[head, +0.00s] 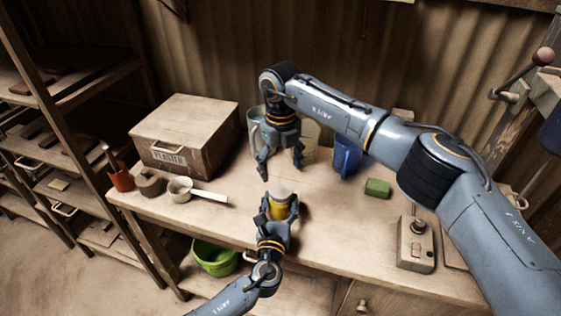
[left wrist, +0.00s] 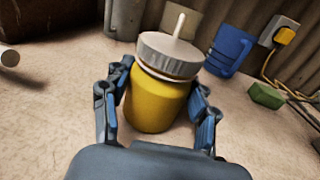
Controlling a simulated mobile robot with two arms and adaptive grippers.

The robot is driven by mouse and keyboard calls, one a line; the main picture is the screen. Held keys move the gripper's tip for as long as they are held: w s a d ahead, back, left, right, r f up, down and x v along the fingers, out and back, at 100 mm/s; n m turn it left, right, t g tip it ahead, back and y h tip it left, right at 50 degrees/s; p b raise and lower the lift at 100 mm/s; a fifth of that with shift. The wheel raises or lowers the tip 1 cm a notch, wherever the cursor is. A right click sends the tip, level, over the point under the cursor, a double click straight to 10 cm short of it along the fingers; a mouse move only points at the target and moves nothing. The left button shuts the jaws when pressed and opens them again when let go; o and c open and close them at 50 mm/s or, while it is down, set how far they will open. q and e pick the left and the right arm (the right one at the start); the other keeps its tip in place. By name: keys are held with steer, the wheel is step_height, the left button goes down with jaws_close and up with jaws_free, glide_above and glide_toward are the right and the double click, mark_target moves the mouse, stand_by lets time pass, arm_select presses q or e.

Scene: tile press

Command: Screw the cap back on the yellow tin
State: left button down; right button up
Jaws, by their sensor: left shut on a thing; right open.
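The yellow tin (head: 279,211) stands on the workbench near its front edge. It also shows in the left wrist view (left wrist: 155,104). My left gripper (head: 280,207) is shut around the tin's sides, one finger on each side. The grey, ridged cap (left wrist: 170,54) sits on top of the tin, with a pale rim under it; I cannot tell how tightly it is seated. A pale upright peg shows at the cap's top in that view. In the head view the cap (head: 282,187) looks pale. My right gripper (head: 281,168) is open and empty, pointing down just above the cap.
A blue jug (head: 347,156), a green block (head: 377,188) and a switch box (head: 415,244) are to the right. A green bucket (head: 214,258) sits below the bench top.

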mark_target(281, 189)
steer(key=n, duration=0.4)
steer(key=shift+r, duration=0.15)
steer(key=n, duration=0.4)
steer(key=shift+r, duration=0.15)
steer(key=n, duration=0.4)
steer(key=shift+r, duration=0.1)
steer(key=n, duration=0.5)
steer(key=shift+r, duration=0.2)
steer(key=shift+f, duration=4.05)
